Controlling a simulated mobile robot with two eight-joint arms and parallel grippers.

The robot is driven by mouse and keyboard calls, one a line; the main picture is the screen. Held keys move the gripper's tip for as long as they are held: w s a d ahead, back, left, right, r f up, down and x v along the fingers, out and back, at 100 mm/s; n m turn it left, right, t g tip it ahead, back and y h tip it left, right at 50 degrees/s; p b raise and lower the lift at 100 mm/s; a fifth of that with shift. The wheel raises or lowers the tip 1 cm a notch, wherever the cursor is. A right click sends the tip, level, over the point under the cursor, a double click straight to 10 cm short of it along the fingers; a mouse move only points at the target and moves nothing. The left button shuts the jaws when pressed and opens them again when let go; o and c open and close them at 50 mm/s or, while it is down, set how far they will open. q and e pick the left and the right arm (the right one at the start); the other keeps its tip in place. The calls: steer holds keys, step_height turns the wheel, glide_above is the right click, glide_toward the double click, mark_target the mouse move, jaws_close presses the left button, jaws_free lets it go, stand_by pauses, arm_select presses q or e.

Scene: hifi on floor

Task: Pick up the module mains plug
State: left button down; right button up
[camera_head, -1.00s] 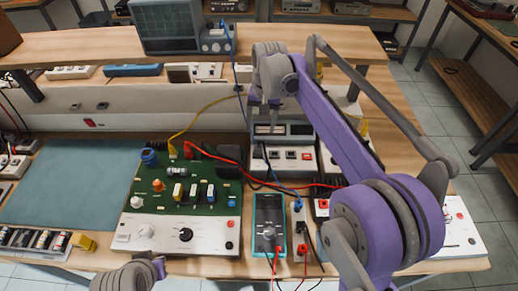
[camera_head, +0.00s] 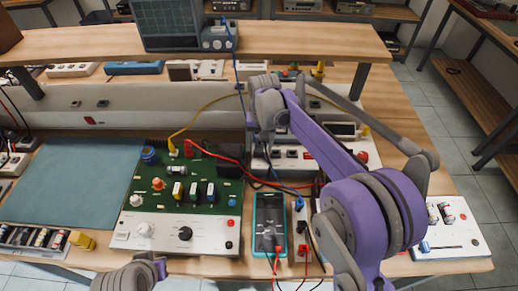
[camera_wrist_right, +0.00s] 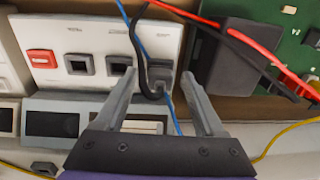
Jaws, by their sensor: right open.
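A dark mains plug (camera_wrist_right: 158,80) with a black cable sits at the rightmost socket of the white socket panel (camera_wrist_right: 98,20) in the right wrist view. My right gripper (camera_wrist_right: 160,66) is open, with one finger on each side of the plug; I cannot tell whether either finger touches it. In the head view the right gripper (camera_head: 259,142) points down in front of the socket panel (camera_head: 306,165), and the arm hides the plug.
A green circuit module (camera_head: 205,190) stands left of the panel, with a black block (camera_wrist_right: 240,60) beside it. Red, black, blue and yellow cables cross near the gripper. A handheld meter (camera_head: 268,222) lies in front. A raised shelf (camera_head: 290,42) is behind.

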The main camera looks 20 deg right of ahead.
steer(key=shift+f, duration=0.1)
steer(key=shift+c, duration=0.2)
jaws_close()
